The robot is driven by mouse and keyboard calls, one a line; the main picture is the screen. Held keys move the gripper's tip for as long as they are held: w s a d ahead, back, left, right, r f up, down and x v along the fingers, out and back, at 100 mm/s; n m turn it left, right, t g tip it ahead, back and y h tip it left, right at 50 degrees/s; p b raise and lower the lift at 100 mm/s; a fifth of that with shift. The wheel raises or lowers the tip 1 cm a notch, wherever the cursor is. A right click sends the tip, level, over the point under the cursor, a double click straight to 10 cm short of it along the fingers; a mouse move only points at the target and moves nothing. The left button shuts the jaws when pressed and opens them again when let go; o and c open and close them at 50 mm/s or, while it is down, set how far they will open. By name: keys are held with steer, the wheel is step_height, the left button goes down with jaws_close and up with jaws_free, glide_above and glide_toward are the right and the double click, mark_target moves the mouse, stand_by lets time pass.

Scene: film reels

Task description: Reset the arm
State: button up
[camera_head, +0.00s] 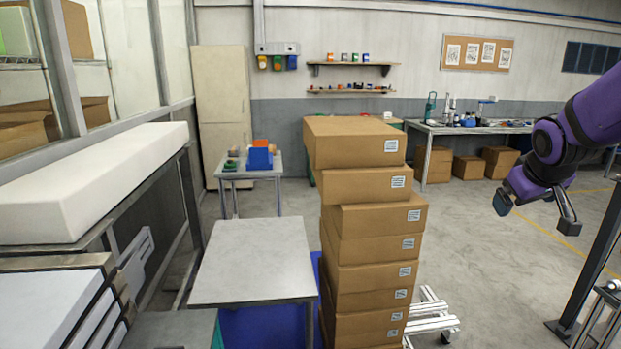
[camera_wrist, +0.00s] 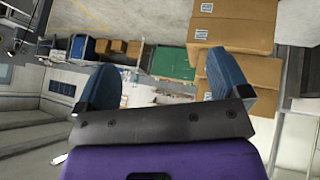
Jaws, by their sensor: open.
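My gripper (camera_head: 538,212) hangs at the end of my purple arm on the right side of the head view, in the air over open floor. Its two fingers are spread apart with nothing between them. The wrist view shows the same gripper (camera_wrist: 165,92) with both blue-padded fingertips wide apart and empty. It is to the right of the stack of cardboard boxes (camera_head: 372,220) and clear of it. In the wrist view, which is tilted, boxes (camera_wrist: 240,30) show beyond the right finger.
A bare grey table (camera_head: 255,262) stands left of the stack. A small table (camera_head: 250,172) with a blue bin is behind it. A workbench (camera_head: 470,128) with tools lines the back wall. A dark post (camera_head: 595,265) rises at the right edge. Floor between stack and post is mostly clear.

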steer(key=s+a+r+y, duration=0.1)
steer(key=s+a+r, duration=0.1)
steer(key=s+a, duration=0.5)
steer(key=s+a+r+g+y, duration=0.1)
steer(key=s+a, duration=0.6)
steer(key=s, duration=0.7)
steer(key=shift+s+r+m+y, duration=0.35)
steer(key=shift+r+y, duration=0.25)
steer(key=shift+r, duration=0.2)
steer(key=shift+w, duration=0.15)
